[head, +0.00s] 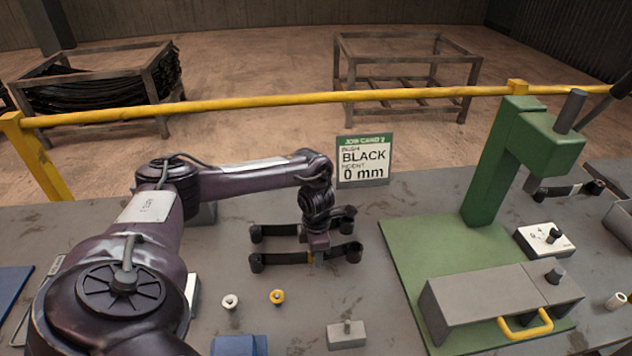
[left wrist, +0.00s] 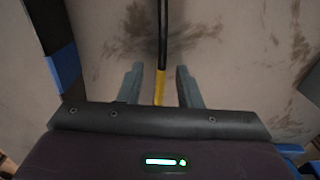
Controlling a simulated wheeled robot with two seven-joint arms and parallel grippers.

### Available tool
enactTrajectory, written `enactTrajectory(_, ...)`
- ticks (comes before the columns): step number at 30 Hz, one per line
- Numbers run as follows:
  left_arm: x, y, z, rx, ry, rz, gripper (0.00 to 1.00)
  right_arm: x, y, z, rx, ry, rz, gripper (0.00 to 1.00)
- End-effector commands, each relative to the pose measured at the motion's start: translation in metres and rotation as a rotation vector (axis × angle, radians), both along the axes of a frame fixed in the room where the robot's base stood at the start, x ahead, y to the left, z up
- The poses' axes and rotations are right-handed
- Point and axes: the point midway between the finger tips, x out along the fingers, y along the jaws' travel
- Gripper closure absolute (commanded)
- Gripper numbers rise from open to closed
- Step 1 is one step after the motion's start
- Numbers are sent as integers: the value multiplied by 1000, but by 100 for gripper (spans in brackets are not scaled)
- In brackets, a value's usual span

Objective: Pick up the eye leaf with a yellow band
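The eye leaf with a yellow band (head: 345,252) is a dark bar with round eyes at its ends, lying on the grey bench. Its yellow band (left wrist: 160,85) shows between the fingers in the left wrist view. My left gripper (head: 314,254) points down over the middle of this leaf. It is open, with one finger on each side and a visible gap to the leaf. A second dark eye leaf (head: 275,231) lies just behind it; a blue band (left wrist: 65,68) shows on a dark bar at left in the wrist view.
A job card (head: 364,160) reading BLACK, 0 mm stands behind. A green press (head: 487,170) with a grey block (head: 480,305) is at right. White (head: 230,301) and yellow (head: 277,297) bushings and a small grey block (head: 346,334) lie in front.

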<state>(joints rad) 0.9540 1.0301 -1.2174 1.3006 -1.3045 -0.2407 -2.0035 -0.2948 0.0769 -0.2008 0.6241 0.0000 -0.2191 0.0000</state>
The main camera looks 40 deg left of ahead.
Motion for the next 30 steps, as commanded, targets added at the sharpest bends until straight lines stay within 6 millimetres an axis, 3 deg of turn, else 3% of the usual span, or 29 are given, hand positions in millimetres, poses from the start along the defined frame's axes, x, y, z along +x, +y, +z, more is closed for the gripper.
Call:
enactTrajectory(1,0,0,0,0,0,0,71,-1,2,0,2,2,0,64)
enactTrajectory(8,0,0,0,0,0,0,100,-6,2,-1,2,10,0,64)
enactTrajectory(23,2,0,4,-1,-4,0,100,-7,-4,-1,-6,11,1,64)
enactTrajectory(30,3,0,22,-2,-8,0,100,-7,-5,-6,-7,12,-1,64)
